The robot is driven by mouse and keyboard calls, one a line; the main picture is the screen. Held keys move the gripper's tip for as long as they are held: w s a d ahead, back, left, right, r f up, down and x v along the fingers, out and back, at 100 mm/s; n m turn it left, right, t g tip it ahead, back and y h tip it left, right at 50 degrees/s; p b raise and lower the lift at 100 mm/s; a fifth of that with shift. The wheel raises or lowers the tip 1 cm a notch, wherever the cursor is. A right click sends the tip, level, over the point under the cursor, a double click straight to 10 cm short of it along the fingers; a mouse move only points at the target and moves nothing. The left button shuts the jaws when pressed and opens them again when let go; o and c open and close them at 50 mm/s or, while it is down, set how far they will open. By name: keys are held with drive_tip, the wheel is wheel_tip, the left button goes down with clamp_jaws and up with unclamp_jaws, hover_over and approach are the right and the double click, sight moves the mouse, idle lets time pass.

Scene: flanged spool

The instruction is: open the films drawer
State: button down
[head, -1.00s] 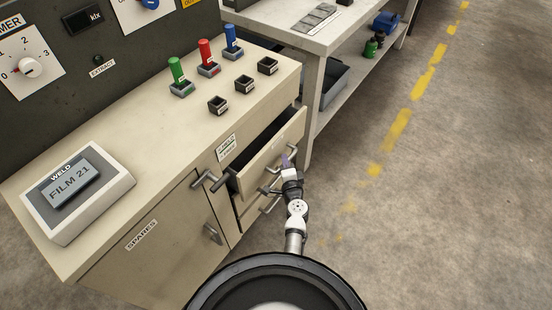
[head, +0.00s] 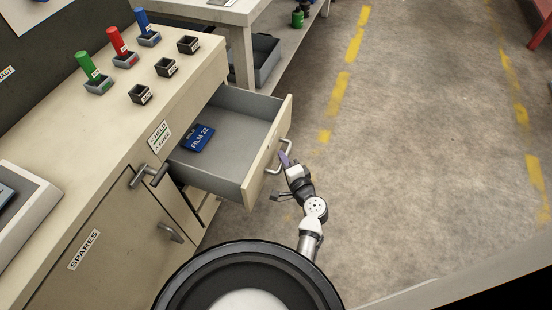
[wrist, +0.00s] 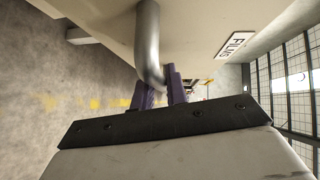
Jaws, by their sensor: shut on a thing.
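The films drawer (head: 262,150) is pulled well out of the cream cabinet in the head view. Its grey inside is visible, with a blue card reading FILM 22 (head: 198,138) lying in it near the cabinet side. My gripper (head: 285,160) is at the drawer's bar handle (head: 287,150), on the front's outer side. In the wrist view the purple fingers (wrist: 160,90) are shut on the metal handle (wrist: 149,45). The FILMS label (wrist: 236,43) shows on the drawer front beside it.
A handle with a HELD/FREE label (head: 160,137) above it is on the cabinet front. A SPARES door (head: 85,250) is to its left. Green, red and blue pegs (head: 115,40) stand on top. Floor to the right is clear.

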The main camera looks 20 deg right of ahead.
drive_tip(key=shift+d, duration=0.2)
drive_tip(key=c, duration=1.4)
unclamp_jaws()
drive_tip(key=shift+s, duration=0.2)
